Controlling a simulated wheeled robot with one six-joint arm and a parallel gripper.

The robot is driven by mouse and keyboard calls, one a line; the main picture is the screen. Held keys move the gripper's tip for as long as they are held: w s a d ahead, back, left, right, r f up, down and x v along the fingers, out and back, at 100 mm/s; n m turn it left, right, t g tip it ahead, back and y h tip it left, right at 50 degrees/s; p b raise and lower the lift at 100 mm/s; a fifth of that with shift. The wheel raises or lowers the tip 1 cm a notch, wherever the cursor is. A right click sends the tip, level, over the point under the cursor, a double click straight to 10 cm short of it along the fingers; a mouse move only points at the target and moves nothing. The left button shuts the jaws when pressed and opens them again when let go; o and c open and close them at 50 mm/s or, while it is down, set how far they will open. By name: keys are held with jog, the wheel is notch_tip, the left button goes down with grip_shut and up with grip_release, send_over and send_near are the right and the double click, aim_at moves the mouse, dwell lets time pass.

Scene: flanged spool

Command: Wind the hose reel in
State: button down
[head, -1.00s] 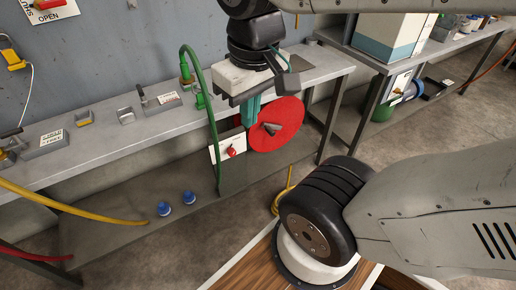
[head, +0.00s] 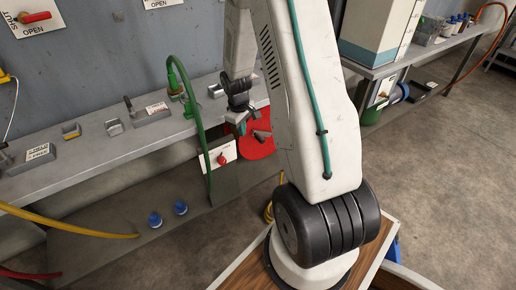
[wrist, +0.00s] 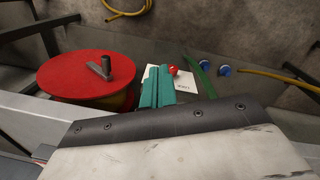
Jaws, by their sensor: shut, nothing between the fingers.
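The hose reel is a flanged spool with a red disc (head: 258,148) under the bench edge, partly hidden by my arm in the head view. In the wrist view the red disc (wrist: 70,82) shows nearly whole at left, with a grey crank arm and upright handle (wrist: 103,66) near its middle. A yellowish part of the drum shows below the disc. My gripper (head: 241,128) has teal fingers, shut and empty. In the wrist view the fingers (wrist: 156,88) lie to the right of the disc, apart from the crank handle.
A white plate with a red knob (head: 222,159) is beside the reel. A green hose (head: 203,150) arches down from the bench (head: 90,160). Blue caps (head: 155,219) and a yellow hose (head: 70,228) lie left. A boxy unit (head: 380,38) stands on the right bench.

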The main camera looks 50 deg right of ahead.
jog(key=w+d+f+n+t+h, duration=0.1)
jog(key=w+d+f+n+t, duration=0.3)
jog(key=f, duration=0.6)
jog(key=w+d+f+n+t+h, duration=0.1)
jog(key=d+f+n, duration=0.3)
jog(key=f, duration=0.5)
jog(key=w+d+f+n+t+h, duration=0.1)
jog(key=w+d+f+n+t, duration=0.15)
jog(key=d+f, duration=0.55)
jog(key=s+a+f+n+t+h, duration=0.4)
jog(key=s+f+n+t, duration=0.25)
jog(key=n+t, duration=0.45)
jog(key=w+d+r, duration=0.5)
jog(key=w+d, duration=0.1)
jog(key=w, duration=0.1)
jog(key=shift+w+d, duration=0.25)
jog(key=shift+w, duration=0.15)
jog(key=shift+s+d+m, duration=0.1)
jog(key=shift+m, duration=0.25)
